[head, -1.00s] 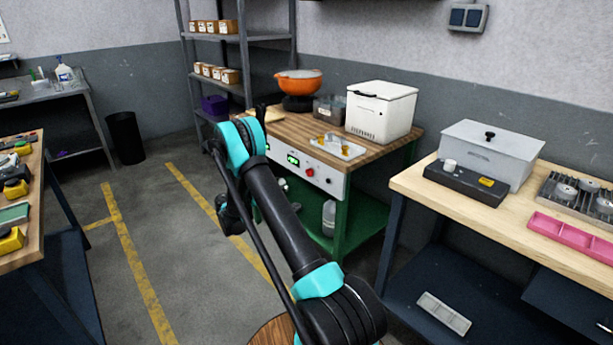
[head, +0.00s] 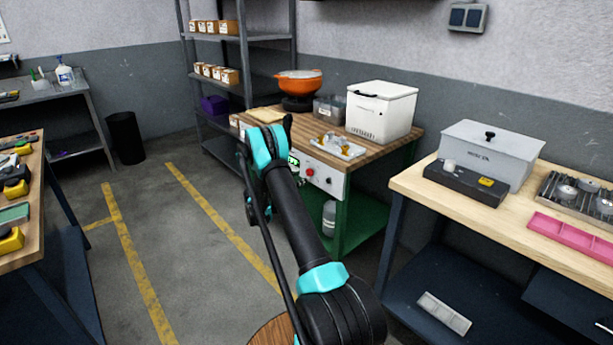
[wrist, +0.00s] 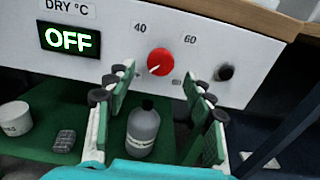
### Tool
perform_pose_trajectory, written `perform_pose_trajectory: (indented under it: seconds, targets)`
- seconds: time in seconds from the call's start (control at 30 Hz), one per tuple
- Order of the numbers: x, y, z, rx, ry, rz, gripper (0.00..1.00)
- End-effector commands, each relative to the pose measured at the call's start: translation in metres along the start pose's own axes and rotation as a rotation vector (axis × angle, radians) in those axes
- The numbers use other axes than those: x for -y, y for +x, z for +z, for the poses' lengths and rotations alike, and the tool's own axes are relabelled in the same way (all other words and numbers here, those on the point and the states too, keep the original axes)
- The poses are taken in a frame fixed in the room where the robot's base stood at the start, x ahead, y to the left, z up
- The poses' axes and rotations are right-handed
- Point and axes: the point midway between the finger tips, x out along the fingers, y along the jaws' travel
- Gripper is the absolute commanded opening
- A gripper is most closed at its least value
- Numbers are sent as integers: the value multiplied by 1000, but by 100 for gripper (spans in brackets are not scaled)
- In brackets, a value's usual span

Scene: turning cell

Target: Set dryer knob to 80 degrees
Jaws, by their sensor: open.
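The red dryer knob (wrist: 160,62) sits on the white front panel (wrist: 118,62), between the printed 40 and 60 marks above it. Its white pointer line faces down-left. The display (wrist: 69,39) under "DRY °C" reads OFF in green. The red knob also shows small in the head view (head: 309,172). My gripper (wrist: 160,80) is open and empty in the wrist view. Its green-padded fingers are spread to either side below the knob, apart from it. In the head view the gripper's fingers are hidden behind my arm.
A black knob (wrist: 225,72) is right of the red one. A bottle (wrist: 142,128) stands on the green shelf below, with a white cup (wrist: 15,117). The wooden bench top (head: 385,145) overhangs the panel. The workbench at right (head: 405,182) is close.

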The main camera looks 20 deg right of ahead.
Motion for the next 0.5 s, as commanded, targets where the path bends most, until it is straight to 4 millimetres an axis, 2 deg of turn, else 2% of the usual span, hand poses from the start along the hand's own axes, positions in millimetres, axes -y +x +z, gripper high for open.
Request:
perform_pose_trajectory:
  seconds: [0.03,0.2,0.5]
  targets:
    - [1,10,0,0,0,-2,53]
    - [0,32,0,0,0,-1,53]
    - [0,44,0,0,0,1,53]
